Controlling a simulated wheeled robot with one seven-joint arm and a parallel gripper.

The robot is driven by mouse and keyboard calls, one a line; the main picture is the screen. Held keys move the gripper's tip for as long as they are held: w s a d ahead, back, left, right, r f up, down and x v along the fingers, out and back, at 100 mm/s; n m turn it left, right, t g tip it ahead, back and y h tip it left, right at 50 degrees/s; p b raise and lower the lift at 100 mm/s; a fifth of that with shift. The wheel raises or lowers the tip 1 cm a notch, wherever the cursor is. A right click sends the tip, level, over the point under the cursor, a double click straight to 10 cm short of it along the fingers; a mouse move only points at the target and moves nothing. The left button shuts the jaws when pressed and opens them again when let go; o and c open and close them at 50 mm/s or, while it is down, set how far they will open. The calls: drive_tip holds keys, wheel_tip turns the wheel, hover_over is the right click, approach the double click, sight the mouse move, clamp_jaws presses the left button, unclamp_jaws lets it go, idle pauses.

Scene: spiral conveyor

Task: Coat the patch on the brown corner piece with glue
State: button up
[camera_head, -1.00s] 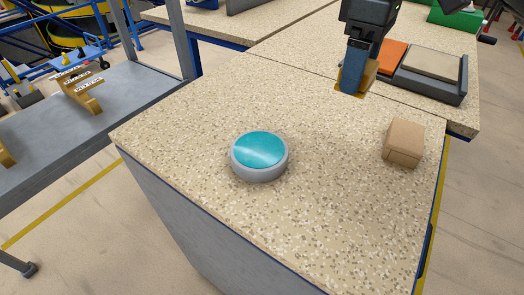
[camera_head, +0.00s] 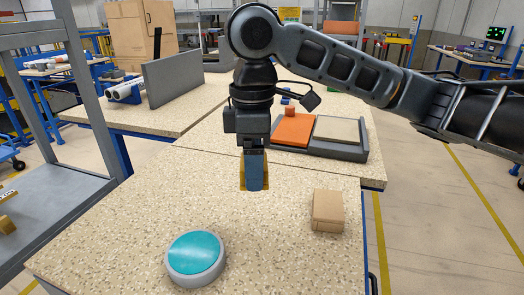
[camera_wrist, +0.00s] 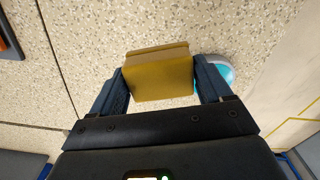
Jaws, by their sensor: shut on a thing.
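My gripper (camera_head: 254,186) hangs above the speckled table, pointing down, and is shut on an ochre-brown corner piece (camera_wrist: 158,82). In the wrist view the piece sits between both fingers, with a flat face and a raised edge showing. In the head view the fingers hide most of it. I cannot make out the patch. A round pad with a teal top and grey rim (camera_head: 196,258) lies on the table in front of the gripper, to its left. It shows partly behind the right finger in the wrist view (camera_wrist: 226,72).
A tan box (camera_head: 328,210) stands on the table, right of the gripper. Behind, a grey tray (camera_head: 340,151) holds an orange and a beige panel. A grey shelf (camera_head: 50,195) stands at the left. The table between pad and box is clear.

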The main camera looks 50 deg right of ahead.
sight(195, 251)
drive_tip(key=w+a+n+p, duration=0.1)
drive_tip(key=a+n+p, duration=0.8)
drive_tip(key=a+n, duration=0.4)
drive_tip(key=shift+w+a+f+n, duration=0.2)
drive_tip(key=shift+a+f+n, duration=0.2)
drive_tip(key=shift+n, duration=0.2)
drive_tip(key=shift+f+b, duration=2)
drive_tip(key=shift+f, duration=0.95)
drive_tip(key=shift+f+b, duration=0.4)
drive_tip(key=shift+f, duration=0.25)
drive_tip(key=shift+r, duration=0.1)
wheel_tip(195, 251, up, 7)
drive_tip(key=p, duration=0.5)
drive_tip(key=shift+p, duration=0.35)
